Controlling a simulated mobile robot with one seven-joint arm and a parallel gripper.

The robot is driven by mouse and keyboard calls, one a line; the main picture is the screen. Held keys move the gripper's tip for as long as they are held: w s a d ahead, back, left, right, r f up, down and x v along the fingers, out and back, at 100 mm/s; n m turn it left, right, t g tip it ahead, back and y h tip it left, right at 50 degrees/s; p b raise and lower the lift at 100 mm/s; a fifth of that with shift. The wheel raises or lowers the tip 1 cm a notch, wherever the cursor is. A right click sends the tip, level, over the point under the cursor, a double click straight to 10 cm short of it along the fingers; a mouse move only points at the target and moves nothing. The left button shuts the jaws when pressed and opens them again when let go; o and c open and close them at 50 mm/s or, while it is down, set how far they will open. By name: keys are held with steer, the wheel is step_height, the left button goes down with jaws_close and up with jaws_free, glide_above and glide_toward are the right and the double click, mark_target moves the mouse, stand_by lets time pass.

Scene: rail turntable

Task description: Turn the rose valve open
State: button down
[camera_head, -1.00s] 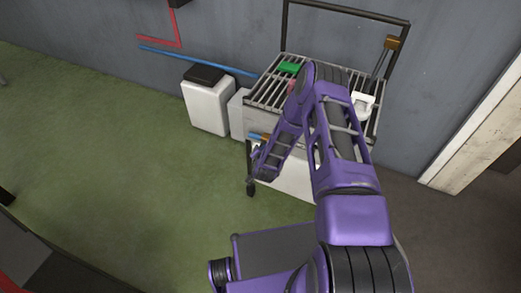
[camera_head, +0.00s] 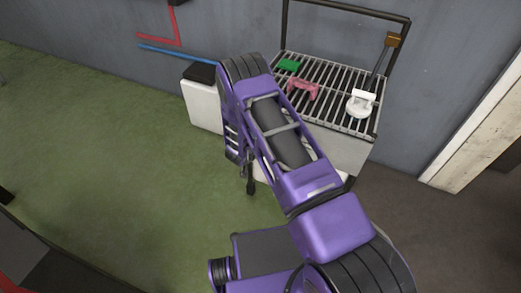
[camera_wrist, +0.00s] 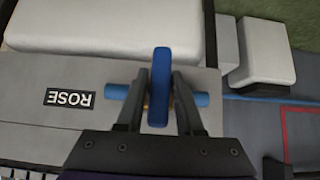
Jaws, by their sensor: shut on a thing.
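The rose valve's blue handle (camera_wrist: 160,75) shows in the wrist view, standing crosswise to the blue pipe (camera_wrist: 201,99) that runs on both sides of it. My gripper (camera_wrist: 159,88) is shut on the handle, one finger on each side. A brass-coloured bit of the valve body shows between the fingers, mostly hidden. The black label ROSE (camera_wrist: 70,97) is left of the valve, upside down in this view. In the head view my arm hides the gripper and the valve.
The cart's slatted top (camera_head: 330,74) carries a green piece (camera_head: 288,65), a pink piece (camera_head: 303,88) and a white fitting (camera_head: 360,105). A white bin with a dark lid (camera_head: 204,105) stands left of the cart by the wall. Green floor lies open at left.

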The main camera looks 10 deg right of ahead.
steer(key=shift+w+d+r, duration=0.2)
steer(key=shift+w+r, duration=0.15)
steer(key=c, duration=0.8)
jaws_free()
steer(key=shift+c, duration=0.2)
steer(key=shift+o, duration=0.8)
steer(key=shift+s+f, duration=0.15)
steer(key=shift+f, duration=0.05)
steer(key=shift+a, duration=0.1)
steer(key=p+v, duration=0.2)
steer(key=v, duration=1.5)
steer(key=shift+s+a, duration=0.2)
steer(key=shift+r, duration=0.1)
